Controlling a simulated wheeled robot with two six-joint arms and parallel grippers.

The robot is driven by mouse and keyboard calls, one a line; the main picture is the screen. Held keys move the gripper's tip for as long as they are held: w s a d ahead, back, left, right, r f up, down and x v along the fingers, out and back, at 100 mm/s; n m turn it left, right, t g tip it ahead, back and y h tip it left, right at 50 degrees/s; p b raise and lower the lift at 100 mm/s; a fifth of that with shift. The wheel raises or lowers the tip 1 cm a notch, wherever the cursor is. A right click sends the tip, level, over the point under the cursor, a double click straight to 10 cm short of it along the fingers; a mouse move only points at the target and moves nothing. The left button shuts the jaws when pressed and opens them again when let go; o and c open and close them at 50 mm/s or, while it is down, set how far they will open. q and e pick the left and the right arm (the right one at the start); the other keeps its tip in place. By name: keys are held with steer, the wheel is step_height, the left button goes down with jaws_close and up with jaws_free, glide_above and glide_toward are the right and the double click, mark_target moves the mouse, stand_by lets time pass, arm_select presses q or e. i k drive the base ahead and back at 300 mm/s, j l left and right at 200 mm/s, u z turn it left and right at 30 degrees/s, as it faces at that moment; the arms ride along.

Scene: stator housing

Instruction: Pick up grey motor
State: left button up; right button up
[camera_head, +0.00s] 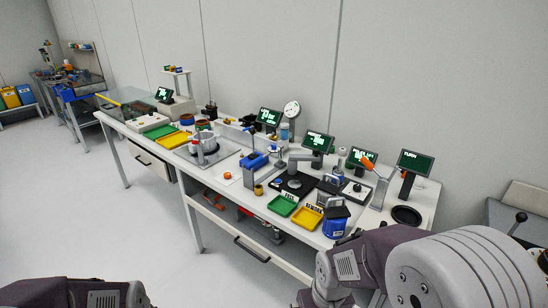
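A grey cylindrical housing (205,141), which looks like the grey motor, stands upright on a grey plate (220,160) in the left-middle part of the long white workbench (228,191). A part of my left arm shows at the bottom left corner, and links of my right arm fill the bottom right. Neither gripper shows in this view, so I cannot see what they hold. Both visible arm parts are well away from the housing.
Green (283,205) and yellow (306,218) trays lie near the bench's front edge, with a blue container (336,224) to their right. Small screens (415,162) and a press with an orange handle (367,163) stand behind. The floor in front is clear.

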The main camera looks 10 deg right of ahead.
mark_target(327, 191)
steer(key=i+j+z, duration=0.3)
steer(key=i, duration=0.15)
steer(key=i+j+z, duration=0.6)
steer(key=i+j, duration=0.2)
steer(key=j, duration=0.15)
steer(key=i+j+z, duration=0.3)
steer(key=j, duration=0.3)
steer(key=i+l, duration=0.1)
steer(key=l, duration=0.2)
steer(key=i+l, duration=0.1)
steer(key=l, duration=0.15)
